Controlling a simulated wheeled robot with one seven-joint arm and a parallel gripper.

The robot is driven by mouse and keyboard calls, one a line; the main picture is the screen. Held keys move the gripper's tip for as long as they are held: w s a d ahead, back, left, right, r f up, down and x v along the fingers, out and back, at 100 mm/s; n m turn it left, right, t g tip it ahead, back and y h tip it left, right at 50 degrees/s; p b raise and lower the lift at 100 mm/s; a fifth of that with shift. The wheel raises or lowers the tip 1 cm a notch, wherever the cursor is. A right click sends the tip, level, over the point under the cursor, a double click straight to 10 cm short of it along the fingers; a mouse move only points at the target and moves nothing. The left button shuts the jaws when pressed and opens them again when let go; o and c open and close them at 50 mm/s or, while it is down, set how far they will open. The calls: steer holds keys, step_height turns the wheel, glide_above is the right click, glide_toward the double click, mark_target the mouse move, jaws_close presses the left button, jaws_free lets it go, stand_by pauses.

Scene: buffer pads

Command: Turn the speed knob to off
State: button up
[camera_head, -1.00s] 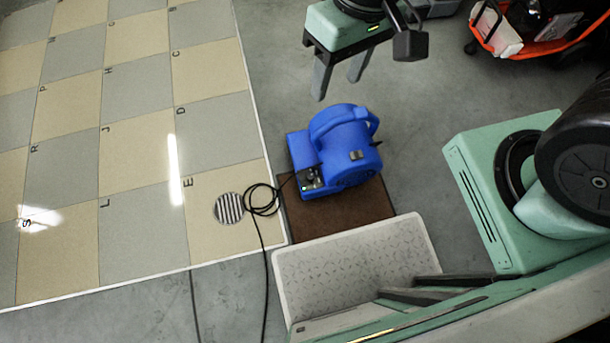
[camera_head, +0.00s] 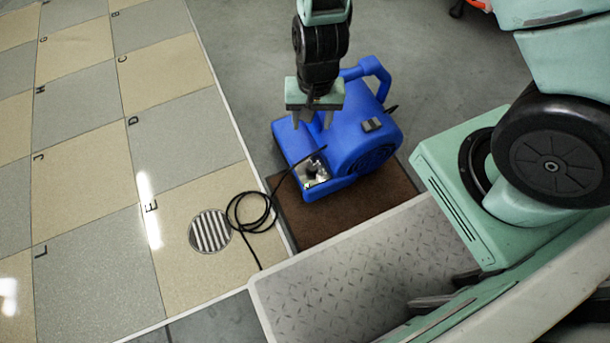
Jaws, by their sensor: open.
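A blue blower (camera_head: 352,145) stands on a brown mat (camera_head: 385,192), with a carry handle at its top. Its control panel (camera_head: 313,172) faces the lower left, with a small dark knob seen on a pale plate; its setting is too small to read. My gripper (camera_head: 316,122) hangs pointing down over the blower's left part, above and a little behind the panel. Its two fingers are apart and nothing is between them. Whether the fingertips touch the blue housing, I cannot tell.
A black cord (camera_head: 250,212) runs from the panel and lies coiled by a round floor drain (camera_head: 210,231). Checkered lettered tiles (camera_head: 90,215) cover the left. Open grey floor (camera_head: 240,60) lies behind the blower. An orange-edged item (camera_head: 480,5) shows at the top.

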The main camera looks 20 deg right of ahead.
steer(key=m+b, duration=0.1)
steer(key=b, duration=0.1)
glide_above(313, 167)
step_height(313, 167, down, 6)
steer(key=shift+h, duration=0.3)
step_height(313, 167, down, 17)
steer(key=b, duration=1)
steer(key=shift+w, duration=0.1)
steer(key=shift+r, duration=0.1)
steer(key=c, duration=1)
